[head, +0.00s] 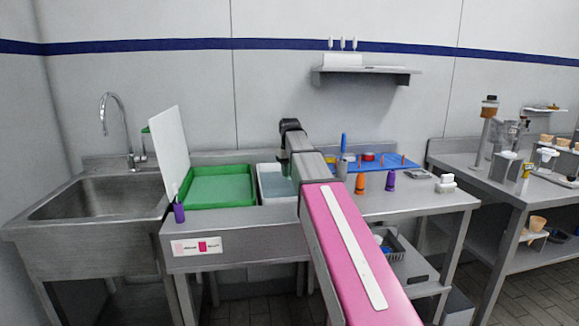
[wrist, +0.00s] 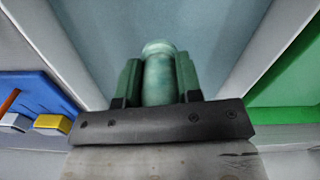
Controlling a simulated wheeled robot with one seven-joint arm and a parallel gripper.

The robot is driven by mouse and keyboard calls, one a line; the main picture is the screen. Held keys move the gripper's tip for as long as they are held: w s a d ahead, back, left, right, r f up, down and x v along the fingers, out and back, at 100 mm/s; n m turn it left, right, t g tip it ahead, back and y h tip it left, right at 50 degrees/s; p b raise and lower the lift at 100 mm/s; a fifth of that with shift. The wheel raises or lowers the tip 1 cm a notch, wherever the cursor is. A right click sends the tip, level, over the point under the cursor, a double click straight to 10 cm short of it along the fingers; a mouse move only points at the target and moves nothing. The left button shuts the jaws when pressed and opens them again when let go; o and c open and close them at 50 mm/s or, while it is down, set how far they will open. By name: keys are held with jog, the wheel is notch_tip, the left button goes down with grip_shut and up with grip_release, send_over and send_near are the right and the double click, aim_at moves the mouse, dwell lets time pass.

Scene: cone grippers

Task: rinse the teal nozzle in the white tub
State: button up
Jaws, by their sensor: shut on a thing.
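The teal nozzle (wrist: 160,82) is held upright-looking between the two dark green fingers of my gripper (wrist: 160,72) in the wrist view. The white tub (head: 260,187) stands on the steel table just right of the green tray, with bluish water inside. In the wrist view the tub's pale walls (wrist: 85,45) spread on both sides of the nozzle. In the head view my gripper (head: 283,158) is over the tub, partly hidden by my arm. Whether the nozzle touches the water cannot be told.
The green tray (head: 220,188) lies left of the tub, with a white upright board (head: 170,150) and a purple nozzle (head: 179,212) beside it. A blue pegged mat (head: 400,163), an orange nozzle (head: 361,184) and another purple nozzle (head: 391,181) are right. A sink (head: 95,200) is far left.

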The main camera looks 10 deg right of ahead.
jog(key=shift+f, duration=4.25)
notch_tip(320, 180, up, 14)
jog(key=shift+f, duration=0.25)
dwell(0.6)
notch_tip(320, 180, up, 4)
dwell(0.6)
jog(key=shift+s, duration=0.1)
